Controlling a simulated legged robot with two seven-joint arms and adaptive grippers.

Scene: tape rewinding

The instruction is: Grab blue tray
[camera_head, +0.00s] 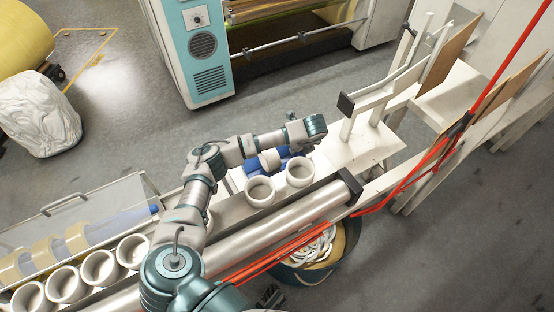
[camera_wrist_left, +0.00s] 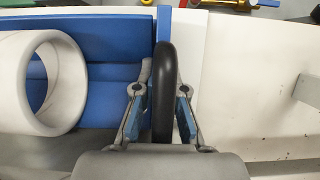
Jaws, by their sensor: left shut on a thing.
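The blue tray (camera_head: 252,167) lies partly under my left forearm in the head view. White cores (camera_head: 260,190) stand beside and partly in front of it. In the left wrist view the tray (camera_wrist_left: 110,40) fills the left half, with a white core (camera_wrist_left: 45,85) in front of it. My left gripper (camera_wrist_left: 160,112) is at the tray's right end, its fingers closed around an upright black rounded piece in line with the tray's end wall. In the head view my left wrist hides the fingertips. A dark shape at the bottom looks like my right gripper (camera_head: 270,296); its jaws are unclear.
A metal roller (camera_head: 270,222) and red straps (camera_head: 400,190) run along the near side. More cores (camera_head: 100,267) line the left. A white frame (camera_head: 365,100) stands right of my left wrist. A blue-white machine (camera_head: 200,55) is behind.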

